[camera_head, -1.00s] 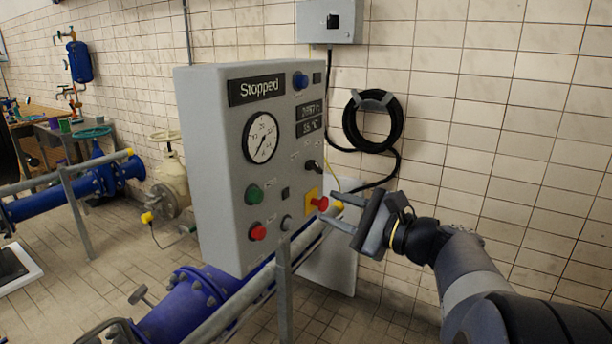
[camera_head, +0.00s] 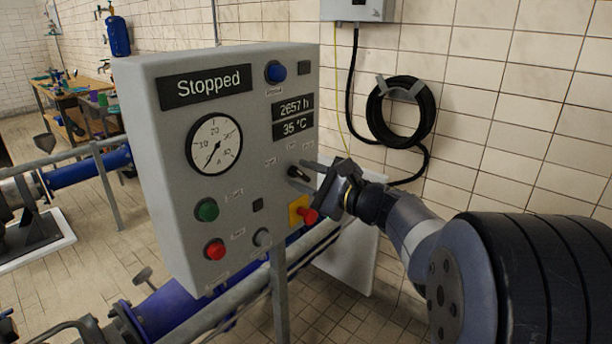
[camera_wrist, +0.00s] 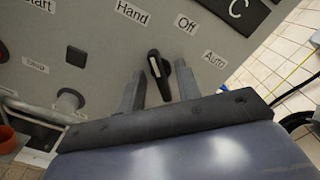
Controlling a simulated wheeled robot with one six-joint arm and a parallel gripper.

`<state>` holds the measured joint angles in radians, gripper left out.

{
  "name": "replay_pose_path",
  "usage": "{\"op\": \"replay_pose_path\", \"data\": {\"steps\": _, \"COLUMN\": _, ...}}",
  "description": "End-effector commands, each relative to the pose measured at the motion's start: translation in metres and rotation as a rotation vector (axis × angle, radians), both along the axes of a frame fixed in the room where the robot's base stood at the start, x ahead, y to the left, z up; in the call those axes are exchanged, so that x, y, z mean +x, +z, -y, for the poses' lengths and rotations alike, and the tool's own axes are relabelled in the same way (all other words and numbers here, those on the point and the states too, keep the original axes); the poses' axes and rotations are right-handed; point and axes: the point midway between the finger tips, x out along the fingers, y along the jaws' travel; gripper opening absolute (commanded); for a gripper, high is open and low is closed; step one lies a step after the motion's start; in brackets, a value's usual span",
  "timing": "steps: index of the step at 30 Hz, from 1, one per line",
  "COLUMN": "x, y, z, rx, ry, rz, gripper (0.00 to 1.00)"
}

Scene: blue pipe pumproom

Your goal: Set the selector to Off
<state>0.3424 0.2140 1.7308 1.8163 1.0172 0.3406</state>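The selector (camera_wrist: 158,72) is a black knob with a white mark on the grey control panel (camera_head: 160,110). In the wrist view its marked end points up-left, towards the "Hand" label (camera_wrist: 132,12). The "Off" label (camera_wrist: 186,22) is above and right of the knob, and "Auto" (camera_wrist: 214,60) is further right. My gripper (camera_head: 303,174) is open at the selector, one finger on each side. A gap shows between each finger and the knob. In the head view the selector is partly hidden by the fingers.
A red knob on a yellow plate (camera_head: 297,211) sits just below my gripper. Green (camera_head: 207,210) and red (camera_head: 215,249) buttons are lower left. The display (camera_head: 206,85) reads "Stopped". A coiled black hose (camera_head: 430,115) hangs on the wall behind.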

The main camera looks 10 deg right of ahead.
Motion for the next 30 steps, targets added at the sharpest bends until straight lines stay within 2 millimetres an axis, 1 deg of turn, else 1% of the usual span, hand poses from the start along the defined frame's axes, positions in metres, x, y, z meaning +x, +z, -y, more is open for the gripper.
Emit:
{"op": "replay_pose_path", "data": {"steps": 2, "x": -0.0001, "y": -0.0001, "z": 0.0002, "rx": 0.000, "ry": 0.000, "rz": 0.000, "gripper": 0.33}}
{"op": "replay_pose_path", "data": {"steps": 14, "x": -0.0003, "y": 0.0000, "z": 0.0004, "rx": 0.000, "ry": 0.000, "rz": 0.000, "gripper": 0.01}}
{"op": "replay_pose_path", "data": {"steps": 23, "x": -0.0003, "y": 0.0004, "z": 0.0005, "rx": 0.015, "ry": -0.001, "rz": -0.012, "gripper": 0.00}}
{"op": "replay_pose_path", "data": {"steps": 30, "x": 0.0000, "y": 0.0013, "z": 0.0006, "rx": 0.102, "ry": 0.000, "rz": -0.076, "gripper": 0.00}}
